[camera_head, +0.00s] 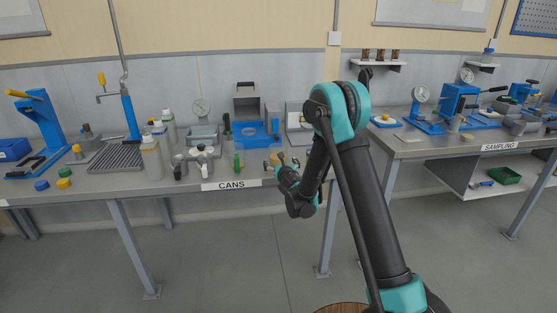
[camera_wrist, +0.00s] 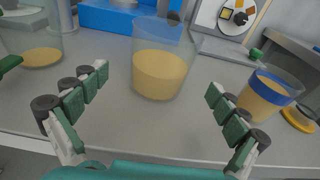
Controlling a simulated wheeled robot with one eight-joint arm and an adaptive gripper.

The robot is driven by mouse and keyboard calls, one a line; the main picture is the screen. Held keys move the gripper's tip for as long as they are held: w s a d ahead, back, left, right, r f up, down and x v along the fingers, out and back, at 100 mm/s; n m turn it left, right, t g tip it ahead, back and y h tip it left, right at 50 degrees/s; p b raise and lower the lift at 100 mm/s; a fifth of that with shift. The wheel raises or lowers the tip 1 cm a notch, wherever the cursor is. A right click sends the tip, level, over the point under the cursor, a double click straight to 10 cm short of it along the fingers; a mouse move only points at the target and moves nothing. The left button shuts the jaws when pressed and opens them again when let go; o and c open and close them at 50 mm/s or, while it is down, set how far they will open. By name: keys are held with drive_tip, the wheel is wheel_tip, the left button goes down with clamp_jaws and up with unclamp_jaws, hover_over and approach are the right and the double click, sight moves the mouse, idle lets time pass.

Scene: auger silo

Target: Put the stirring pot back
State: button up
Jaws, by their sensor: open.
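A clear pot (camera_wrist: 160,72) with tan contents stands upright on the bench in the wrist view, centred between the fingers of my gripper (camera_wrist: 156,82). The fingers are spread wide and bare bench shows on both sides of the pot, so they do not touch it. A second clear pot (camera_wrist: 267,95) with tan contents and a blue band stands to the right, beyond the right finger. A third clear pot (camera_wrist: 40,52) with a little tan stands at the left. I cannot tell which is the stirring pot. In the head view my gripper (camera_head: 273,162) is at the CANS bench's front edge, small and partly hidden.
A blue stand (camera_wrist: 118,16) is behind the pots. Bottles (camera_head: 151,158) and small cans crowd the CANS bench (camera_head: 115,188) to the left. The SAMPLING bench (camera_head: 450,148) is at the right.

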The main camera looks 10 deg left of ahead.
drive_tip(key=s+d+r+m+g+h, duration=0.2)
drive_tip(key=s+d+m+h, duration=0.1)
drive_tip(key=s+d+m, duration=0.8)
drive_tip(key=s+d+r+m+g+h, duration=0.25)
drive_tip(key=s+d+m, duration=0.5)
drive_tip(key=d, duration=0.55)
drive_tip(key=s+d+f+m+g, duration=0.2)
drive_tip(key=s+m, duration=0.5)
drive_tip(key=s, duration=0.2)
drive_tip(key=s+d+f+m+g, duration=0.2)
drive_tip(key=s+m, duration=0.4)
drive_tip(key=s, duration=0.3)
drive_tip(key=s+d+f+m+g+y, duration=0.1)
drive_tip(key=s+d+f+m+g, duration=0.1)
drive_tip(key=s+m, duration=0.5)
drive_tip(key=s+d+g, duration=0.1)
drive_tip(key=s, duration=0.2)
drive_tip(key=shift+d+m, duration=0.25)
drive_tip(key=shift+m, duration=0.1)
drive_tip(key=shift+f, duration=0.1)
